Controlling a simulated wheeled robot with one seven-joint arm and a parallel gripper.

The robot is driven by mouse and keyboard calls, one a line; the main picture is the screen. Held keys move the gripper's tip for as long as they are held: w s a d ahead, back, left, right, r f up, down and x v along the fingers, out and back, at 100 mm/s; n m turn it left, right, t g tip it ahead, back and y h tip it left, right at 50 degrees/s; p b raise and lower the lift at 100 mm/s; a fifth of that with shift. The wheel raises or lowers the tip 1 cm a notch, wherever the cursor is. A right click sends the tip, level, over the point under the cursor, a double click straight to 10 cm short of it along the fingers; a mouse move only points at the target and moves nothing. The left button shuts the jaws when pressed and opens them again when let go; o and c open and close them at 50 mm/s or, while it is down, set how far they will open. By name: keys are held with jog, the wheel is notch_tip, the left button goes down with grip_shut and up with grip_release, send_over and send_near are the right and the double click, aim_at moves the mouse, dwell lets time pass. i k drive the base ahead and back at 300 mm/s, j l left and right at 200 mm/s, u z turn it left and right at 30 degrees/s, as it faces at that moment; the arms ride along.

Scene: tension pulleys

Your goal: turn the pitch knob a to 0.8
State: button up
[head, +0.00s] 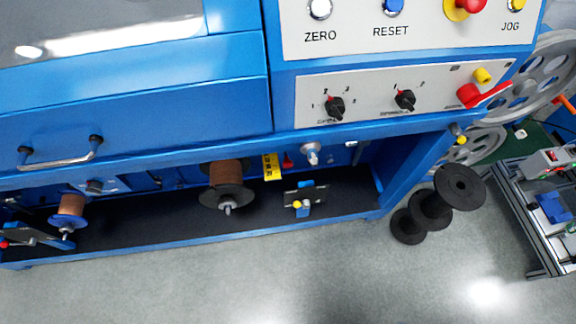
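My gripper is not in the head view. Two black rotary knobs sit on the lower white panel (445,82) of the blue machine. The left knob (335,107) has the numbers 1, 2 and 3 around it. The right knob (405,100) has 1 and 2 around it. The lettering below both knobs is too small to read surely. I see no marking 0.8, and I cannot tell whether either one is pitch knob a.
Above are ZERO (320,8), RESET (393,6) and JOG (515,5) buttons and a red mushroom button (470,5). A red lever (480,94) sticks out at right. Below, a shelf holds a copper wire spool (226,173). Black spools (459,186) stand on open grey floor.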

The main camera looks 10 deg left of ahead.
aim_at(95, 188)
jog(key=u, duration=1.6)
